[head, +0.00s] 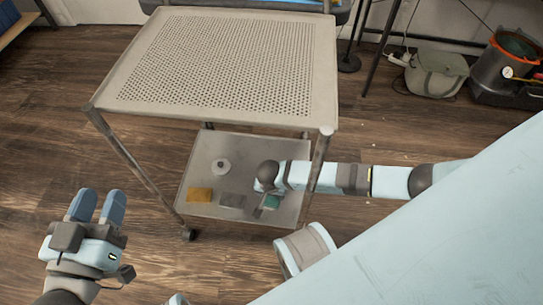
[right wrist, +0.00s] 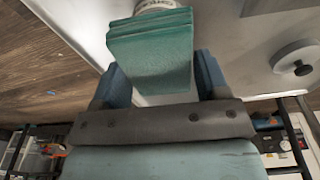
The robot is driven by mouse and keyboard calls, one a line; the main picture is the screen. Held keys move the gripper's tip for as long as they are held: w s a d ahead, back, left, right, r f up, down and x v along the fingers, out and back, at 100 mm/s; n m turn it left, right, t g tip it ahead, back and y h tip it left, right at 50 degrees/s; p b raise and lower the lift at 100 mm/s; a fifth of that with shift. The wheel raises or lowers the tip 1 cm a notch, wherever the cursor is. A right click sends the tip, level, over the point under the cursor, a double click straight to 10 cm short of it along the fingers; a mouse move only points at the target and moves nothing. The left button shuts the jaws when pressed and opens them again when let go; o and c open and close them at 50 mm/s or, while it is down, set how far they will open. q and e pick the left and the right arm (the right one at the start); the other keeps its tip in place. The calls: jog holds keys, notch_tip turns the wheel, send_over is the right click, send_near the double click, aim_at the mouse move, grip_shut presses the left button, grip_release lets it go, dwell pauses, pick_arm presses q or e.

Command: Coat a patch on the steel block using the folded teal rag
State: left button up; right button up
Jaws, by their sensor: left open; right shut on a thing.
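The folded teal rag (right wrist: 150,60) is between the blue fingers of my right gripper (right wrist: 160,75) in the right wrist view. In the head view the rag (head: 272,202) shows at the right of the cart's lower shelf, partly covered by my right gripper (head: 262,203). The right gripper is shut on it. A flat dark-grey piece (head: 232,200) lies just left of it; I cannot tell if this is the steel block or another cloth. My left gripper (head: 98,196) is open and empty, over the floor left of the cart.
The metal cart's perforated top shelf (head: 225,60) is bare and lies above the lower shelf (head: 247,150). The lower shelf holds an orange-yellow piece (head: 199,195) and a round, knobbed lid-like thing (head: 221,166), also in the right wrist view (right wrist: 297,62). Cart legs stand near my right arm.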

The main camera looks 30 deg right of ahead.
jog(key=shift+f+b, duration=0.4)
jog(key=shift+f, duration=0.1)
dwell(0.7)
dwell(1.0)
notch_tip(320, 180, up, 7)
jog(key=p, duration=0.6)
dwell(0.8)
